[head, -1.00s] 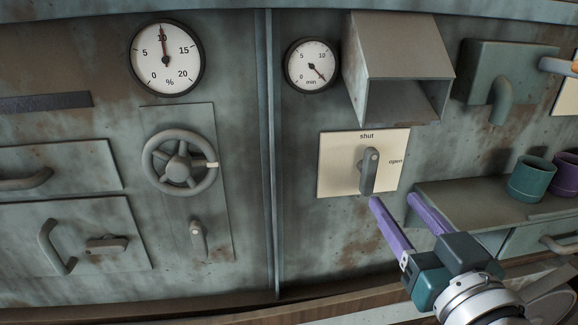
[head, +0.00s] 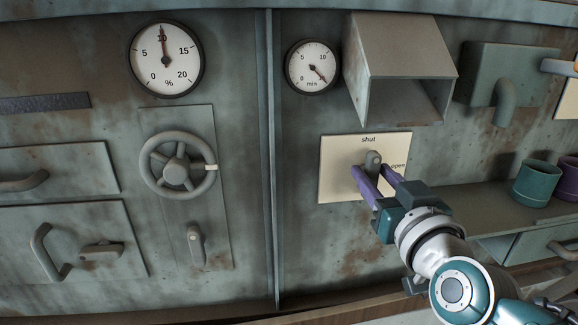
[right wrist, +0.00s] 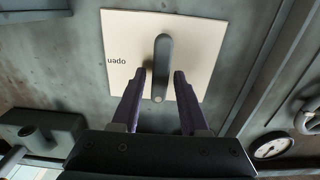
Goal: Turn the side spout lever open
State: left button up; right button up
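The grey lever (head: 373,158) sits on a cream plate (head: 336,180) marked "shut" above and "open" to the right. In the right wrist view the lever (right wrist: 163,60) shows on the plate (right wrist: 120,35), where "open" appears upside down at the left. The purple fingers of my right gripper (right wrist: 159,74) stand apart, one on each side of the lever, with visible gaps. The gripper is open. A spout box (head: 490,75) with a bent pipe is at the upper right. My left gripper is not in view.
A square hood (head: 400,45) juts out above the plate. A shelf (head: 485,210) at the right holds a green cup (head: 535,182) and a purple cup (head: 566,178). A handwheel (head: 178,170) and a lower lever (head: 196,246) are at the left.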

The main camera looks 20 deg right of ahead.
grip_shut()
dwell(0.5)
jog(key=m, duration=0.3)
jog(key=shift+d+m, duration=0.15)
jog(key=shift+m, duration=0.15)
jog(key=m, duration=0.4)
jog(key=shift+d+f+m, duration=0.15)
jog(key=shift+f+m, duration=0.05)
jog(key=shift+m, duration=0.1)
jog(key=shift+s+d+f+m+b, duration=0.1)
jog(key=shift+m+b, duration=0.15)
jog(key=shift+m, duration=1.35)
jog(key=shift+w+a+f+m+b, duration=0.1)
jog(key=shift+m+b, duration=0.15)
jog(key=shift+m, duration=1.35)
jog(key=shift+s+d+f+m+b, duration=0.1)
jog(key=shift+m+b, duration=0.15)
jog(key=shift+m, duration=1.35)
jog(key=shift+o, duration=1.2)
grip_release()
